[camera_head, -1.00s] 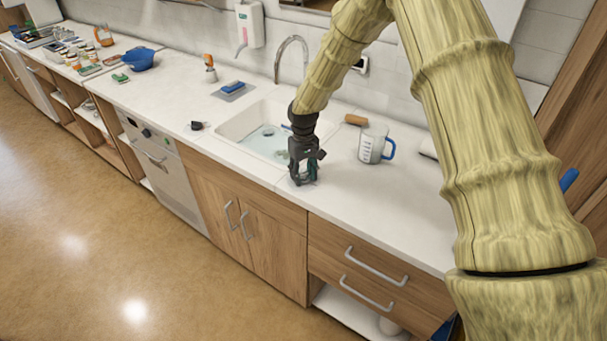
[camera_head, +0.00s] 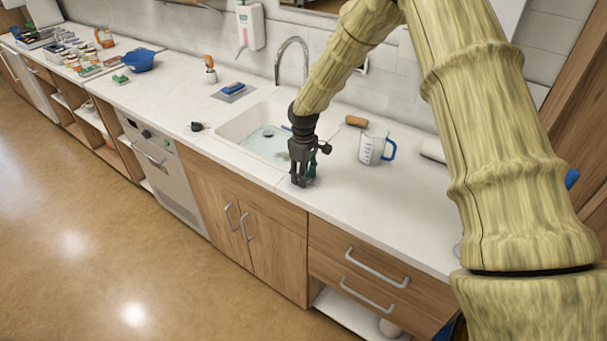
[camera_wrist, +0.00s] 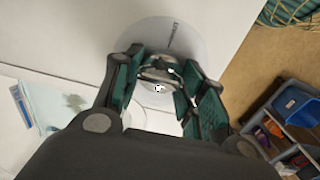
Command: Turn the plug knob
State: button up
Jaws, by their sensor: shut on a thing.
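The plug knob (camera_wrist: 160,76) is a rounded metal knob on a round grey plate (camera_wrist: 190,40) with small lettering, on the white counter beside the sink. My gripper (camera_wrist: 158,90) is closed around it, with dark green finger pads on both sides. In the head view my gripper (camera_head: 302,181) points down at the counter just right of the sink (camera_head: 228,134); it hides the knob there. The sink holds water, and a blue item shows in it in the wrist view (camera_wrist: 18,100).
A measuring jug (camera_head: 372,146) with a blue handle stands right of my gripper, with a brown roll-shaped item (camera_head: 356,120) behind it. The tap (camera_head: 291,45) rises behind the sink. The counter's front right is clear.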

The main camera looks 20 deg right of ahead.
jog(key=o, duration=1)
jog(key=shift+d, duration=0.1)
notch_tip(320, 180, up, 12)
jog(key=shift+s, duration=0.1)
dwell(0.5)
